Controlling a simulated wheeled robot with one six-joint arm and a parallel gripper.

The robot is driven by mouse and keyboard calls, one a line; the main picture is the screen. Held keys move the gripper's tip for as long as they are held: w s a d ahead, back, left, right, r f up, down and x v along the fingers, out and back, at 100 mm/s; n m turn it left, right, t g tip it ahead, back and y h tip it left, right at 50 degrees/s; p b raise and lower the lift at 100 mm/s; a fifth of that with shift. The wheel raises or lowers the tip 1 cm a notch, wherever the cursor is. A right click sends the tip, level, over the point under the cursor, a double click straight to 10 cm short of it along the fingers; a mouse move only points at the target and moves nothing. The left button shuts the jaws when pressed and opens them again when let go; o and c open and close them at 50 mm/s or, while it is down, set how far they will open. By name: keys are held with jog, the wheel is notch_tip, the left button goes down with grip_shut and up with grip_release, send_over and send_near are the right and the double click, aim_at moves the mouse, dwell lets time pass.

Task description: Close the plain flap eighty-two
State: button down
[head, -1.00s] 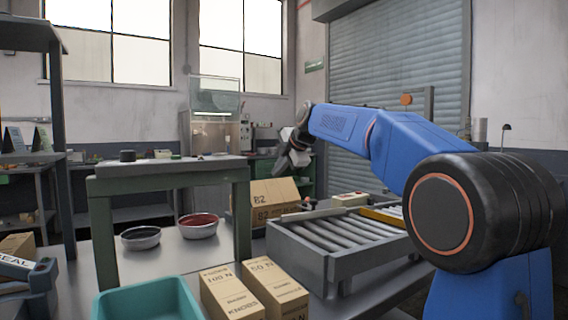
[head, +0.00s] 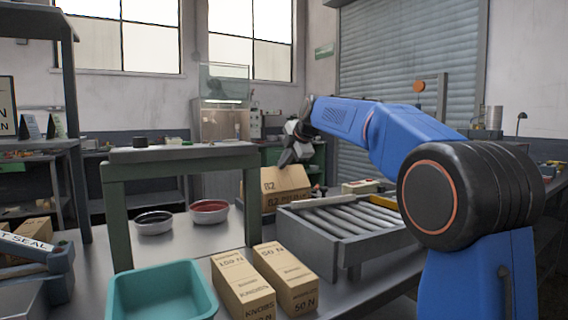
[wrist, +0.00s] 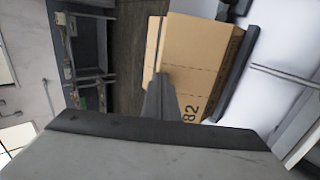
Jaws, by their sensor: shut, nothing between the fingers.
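A cardboard box (head: 289,203) stands behind the roller conveyor. Its plain flap (head: 287,179), marked 82, rises tilted at the top. In the wrist view the box (wrist: 225,45) appears turned sideways, with the 82 near the fingers. My gripper (head: 284,164) is shut and empty. Part of the box is hidden behind the conveyor and the green bench.
The roller conveyor (head: 342,245) stands in front of the box, to the right. A green bench (head: 117,215) stands left. Two labelled cartons (head: 243,285), a teal bin (head: 160,292) and two bowls (head: 208,211) are on the grey table. A dark rail (wrist: 236,75) runs beside the box.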

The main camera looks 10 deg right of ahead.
aim_at(278, 171)
jog(key=shift+w+a+f+g+h, duration=0.2)
jog(key=shift+w+f+g, duration=0.05)
jog(key=shift+w+g, duration=0.35)
jog(key=shift+w+a+f+g+h, duration=0.15)
jog(key=shift+w+f+g+h, duration=0.1)
jog(key=shift+w+g, duration=0.35)
jog(key=shift+x, duration=2.45)
jog(key=shift+w+a, duration=0.1)
jog(key=shift+w, duration=0.05)
jog(key=shift+r, duration=0.1)
jog(key=shift+s+d+r, duration=0.2)
jog(key=shift+s, duration=0.55)
